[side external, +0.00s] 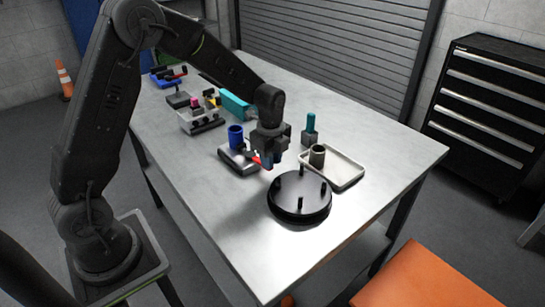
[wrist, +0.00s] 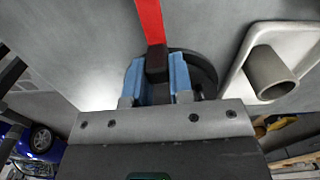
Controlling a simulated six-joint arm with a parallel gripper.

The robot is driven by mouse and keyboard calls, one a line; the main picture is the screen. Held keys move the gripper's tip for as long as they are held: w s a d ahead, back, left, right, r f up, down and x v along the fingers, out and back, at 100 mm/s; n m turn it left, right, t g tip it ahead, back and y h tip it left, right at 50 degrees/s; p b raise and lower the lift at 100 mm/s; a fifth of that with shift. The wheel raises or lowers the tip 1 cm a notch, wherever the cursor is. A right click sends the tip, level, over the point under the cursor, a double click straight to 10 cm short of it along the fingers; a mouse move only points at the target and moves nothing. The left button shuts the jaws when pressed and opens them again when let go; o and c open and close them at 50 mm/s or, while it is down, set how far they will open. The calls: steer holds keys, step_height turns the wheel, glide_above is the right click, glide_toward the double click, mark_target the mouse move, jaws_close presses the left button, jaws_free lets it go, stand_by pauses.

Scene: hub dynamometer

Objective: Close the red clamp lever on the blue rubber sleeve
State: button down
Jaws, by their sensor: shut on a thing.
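The blue rubber sleeve (side external: 235,136) looks like the upright blue cylinder standing on a grey block (side external: 238,160) at the middle of the table. The red clamp lever (side external: 256,159) shows as a short red piece between that block and my gripper (side external: 267,164). In the wrist view the red lever (wrist: 149,20) runs up to the top edge and ends in a dark grip (wrist: 157,63). My gripper's blue finger pads (wrist: 157,82) lie on either side of this dark end and are shut on it. The sleeve and the lever's far end are outside the wrist view.
A black round plate with upright posts (side external: 300,201) stands just in front of my gripper. A pale tray (side external: 349,172) holding a grey cylinder (side external: 317,155) lies to the right, with a teal-topped piece (side external: 310,124) behind. Several fixtures (side external: 200,122) fill the table's far left. The right front is clear.

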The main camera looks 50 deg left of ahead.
stand_by(0.3)
steer(key=c, duration=1)
jaws_free()
step_height(320, 180, up, 14)
